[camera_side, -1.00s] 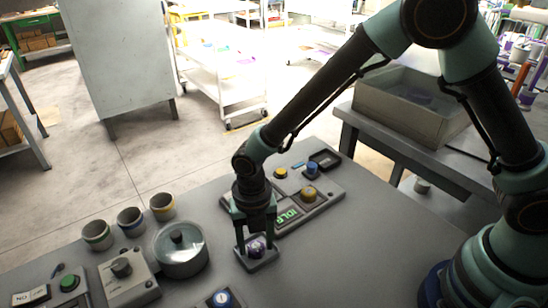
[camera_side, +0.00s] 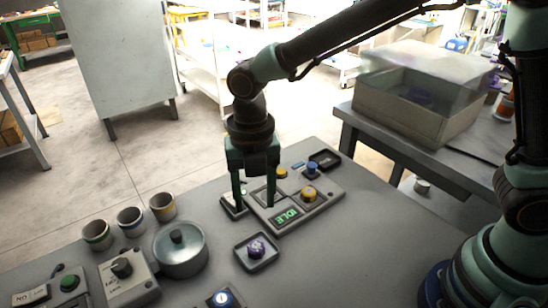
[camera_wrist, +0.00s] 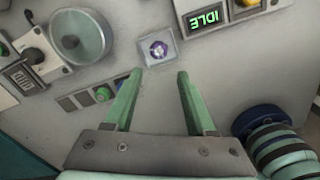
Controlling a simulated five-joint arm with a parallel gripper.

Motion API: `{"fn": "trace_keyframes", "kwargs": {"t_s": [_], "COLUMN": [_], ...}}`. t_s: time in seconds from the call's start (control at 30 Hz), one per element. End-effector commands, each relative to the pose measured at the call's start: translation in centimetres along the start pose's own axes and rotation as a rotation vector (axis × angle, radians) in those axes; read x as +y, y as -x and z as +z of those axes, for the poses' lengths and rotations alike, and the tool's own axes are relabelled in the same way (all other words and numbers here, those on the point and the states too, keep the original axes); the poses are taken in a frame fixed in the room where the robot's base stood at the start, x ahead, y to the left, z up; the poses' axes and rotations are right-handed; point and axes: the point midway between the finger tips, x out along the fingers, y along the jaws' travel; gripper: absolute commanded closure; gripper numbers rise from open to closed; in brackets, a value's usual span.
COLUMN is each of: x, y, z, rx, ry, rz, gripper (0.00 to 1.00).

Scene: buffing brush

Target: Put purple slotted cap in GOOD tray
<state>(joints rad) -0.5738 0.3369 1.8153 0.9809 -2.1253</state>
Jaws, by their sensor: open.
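The purple slotted cap (camera_side: 257,248) sits in a small square grey tray (camera_side: 243,262) at the front of the table. No GOOD label is legible on this tray. The wrist view also shows the cap (camera_wrist: 158,50) in its tray (camera_wrist: 147,62), just beyond my fingertips. My gripper (camera_side: 254,202) is open and empty, fingers pointing down. It is raised above the table and clear of the cap. The wrist view shows nothing between the fingers (camera_wrist: 160,74).
Behind the tray is a panel with an IDLE display (camera_side: 286,216) and a yellow knob (camera_side: 309,194). A lidded pot (camera_side: 180,262) and several cups (camera_side: 131,220) stand left. Another small dark tray (camera_side: 325,154) lies at the back right. The table right of the cap is clear.

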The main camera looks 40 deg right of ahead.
Motion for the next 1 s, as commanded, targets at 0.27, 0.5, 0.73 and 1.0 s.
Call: {"fn": "trace_keyframes", "kwargs": {"t_s": [0.27,0.5,0.73,1.0], "x": [-6.0,-13.2,-19.4,-22.8], "y": [5.5,9.3,11.0,11.2], "z": [3.3,4.7,4.5,4.0], "rx": [-0.05,-0.045,0.03,0.128], "ry": [-0.69,-1.47,-2.165,-2.592], "rz": [0.127,0.298,0.494,0.641], "gripper": [0.44,0.44,0.44,0.44]}}
